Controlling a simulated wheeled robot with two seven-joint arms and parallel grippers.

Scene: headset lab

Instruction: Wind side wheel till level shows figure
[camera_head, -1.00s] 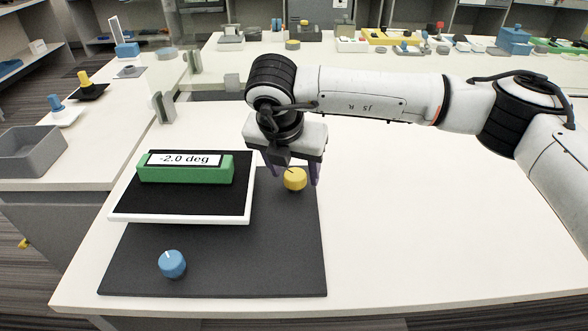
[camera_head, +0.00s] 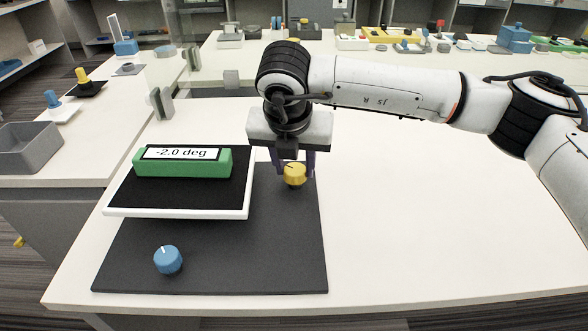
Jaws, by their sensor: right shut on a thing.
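The green level (camera_head: 183,168) lies on the black-topped, white-edged tilting plate (camera_head: 225,190), and its display (camera_head: 181,153) reads -2.0 deg. The yellow side wheel (camera_head: 294,176) stands on the right part of the dark base board (camera_head: 275,260). My right gripper (camera_head: 294,172) points down over the yellow wheel, its purple fingers on either side, shut on it. The far side of the wheel is hidden. A blue wheel (camera_head: 168,259) with a white mark sits at the front left of the board, untouched. My left gripper is not in view.
The white table (camera_head: 430,220) is clear to the right of the board. A grey bin (camera_head: 28,147) and small knobs stand on the left bench. Grey upright clips (camera_head: 160,102) stand behind the plate. Many small items sit on the back bench.

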